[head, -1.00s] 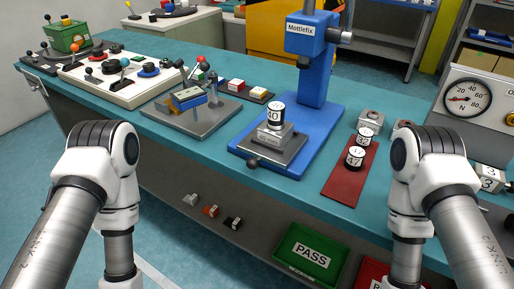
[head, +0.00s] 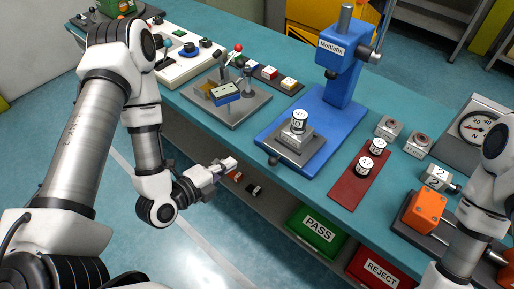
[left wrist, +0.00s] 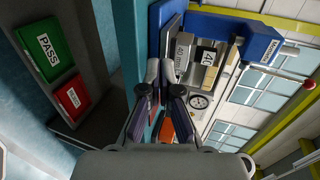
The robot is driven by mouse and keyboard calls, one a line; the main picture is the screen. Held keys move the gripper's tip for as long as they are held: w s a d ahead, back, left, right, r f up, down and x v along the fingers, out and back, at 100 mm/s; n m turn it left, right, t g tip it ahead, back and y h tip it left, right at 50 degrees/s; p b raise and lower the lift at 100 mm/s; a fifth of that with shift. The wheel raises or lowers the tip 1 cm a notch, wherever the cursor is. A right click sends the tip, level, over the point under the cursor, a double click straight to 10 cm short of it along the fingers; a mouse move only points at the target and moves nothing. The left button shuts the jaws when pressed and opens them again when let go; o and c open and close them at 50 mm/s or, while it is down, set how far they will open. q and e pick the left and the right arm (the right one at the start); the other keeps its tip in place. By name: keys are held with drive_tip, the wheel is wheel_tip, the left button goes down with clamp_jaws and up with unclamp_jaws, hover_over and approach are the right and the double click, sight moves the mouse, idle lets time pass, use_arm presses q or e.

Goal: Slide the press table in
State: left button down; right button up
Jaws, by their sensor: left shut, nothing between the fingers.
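The blue press (head: 340,75) stands on the bench. Its grey press table (head: 310,150) lies on the front part of the blue base, with a dark round knob (head: 274,160) at its front edge. A metal block on the table carries an upright white-and-black cylinder (head: 299,120). My left gripper (head: 232,162) is shut and empty, in front of the bench edge, left of the knob and apart from it. In the left wrist view its fingers (left wrist: 162,75) point toward the press, which appears sideways, with its blue head (left wrist: 255,48). My right gripper is out of view.
A red mat (head: 352,185) with labelled cylinders lies right of the press. A lever fixture (head: 228,100) stands to its left. The green PASS bin (head: 318,232) and red REJECT bin (head: 380,270) sit low under the bench. Floor in front is clear.

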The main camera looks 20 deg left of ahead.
sight(262, 143)
use_arm(q)
drive_tip(key=x, duration=0.3)
drive_tip(key=p+x, duration=0.1)
drive_tip(key=x, duration=0.2)
drive_tip(key=r+x, duration=0.1)
drive_tip(key=x, duration=0.2)
drive_tip(key=shift+w+d+f+p, duration=0.1)
drive_tip(key=shift+w+d+p, duration=0.2)
drive_tip(key=shift+w, duration=0.2)
drive_tip(key=shift+w+d+f, duration=0.1)
drive_tip(key=shift+w+f, duration=0.05)
drive_tip(key=shift+w, duration=0.25)
